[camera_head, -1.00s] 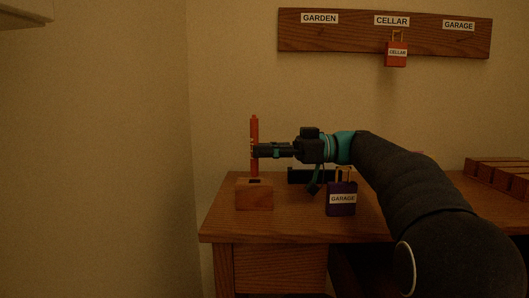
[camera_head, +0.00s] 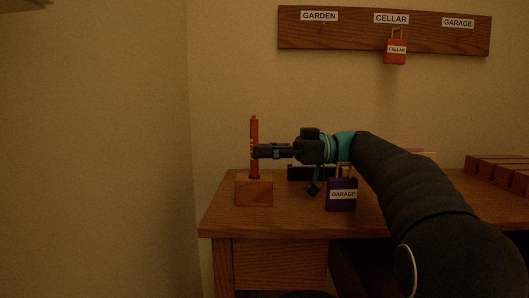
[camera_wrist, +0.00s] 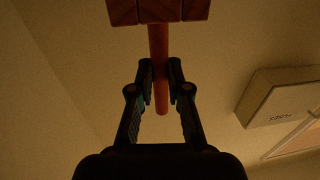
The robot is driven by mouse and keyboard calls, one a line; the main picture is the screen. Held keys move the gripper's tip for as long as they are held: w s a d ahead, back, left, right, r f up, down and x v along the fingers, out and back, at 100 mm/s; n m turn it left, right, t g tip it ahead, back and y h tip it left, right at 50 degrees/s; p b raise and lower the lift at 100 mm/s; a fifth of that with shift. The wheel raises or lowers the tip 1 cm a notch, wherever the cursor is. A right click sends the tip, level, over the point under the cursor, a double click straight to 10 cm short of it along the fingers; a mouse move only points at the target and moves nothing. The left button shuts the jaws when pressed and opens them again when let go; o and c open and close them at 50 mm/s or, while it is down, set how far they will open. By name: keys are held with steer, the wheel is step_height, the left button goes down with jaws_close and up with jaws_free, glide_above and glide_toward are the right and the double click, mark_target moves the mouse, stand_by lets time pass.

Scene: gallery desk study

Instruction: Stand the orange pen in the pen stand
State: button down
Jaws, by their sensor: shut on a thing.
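The orange pen (camera_head: 254,131) is upright above the wooden pen stand (camera_head: 254,192) at the desk's left end. Its lower end meets the stand's top at the opening and seems to be just inside; how deep is hidden. My gripper (camera_head: 256,151) comes from the right and is shut on the pen around its middle. In the wrist view the pen (camera_wrist: 158,45) runs between my fingers (camera_wrist: 160,88) to the stand (camera_wrist: 160,10) at the top edge, where the stand hides its end.
A purple padlock labelled GARAGE (camera_head: 342,195) stands on the desk (camera_head: 300,215) under my arm, with a dark tray (camera_head: 300,174) behind. A wooden rack (camera_head: 497,172) lies at the right. A red CELLAR padlock (camera_head: 396,52) hangs from the wall board (camera_head: 350,38).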

steer(key=shift+w+f+b, duration=0.15)
steer(key=shift+f+b, duration=0.15)
steer(key=shift+f, duration=0.65)
steer(key=shift+r, duration=0.1)
steer(key=shift+r+p, duration=0.35)
steer(key=shift+r, duration=0.3)
steer(key=shift+w+b, duration=0.1)
steer(key=shift+b, duration=0.35)
stand_by(1.1)
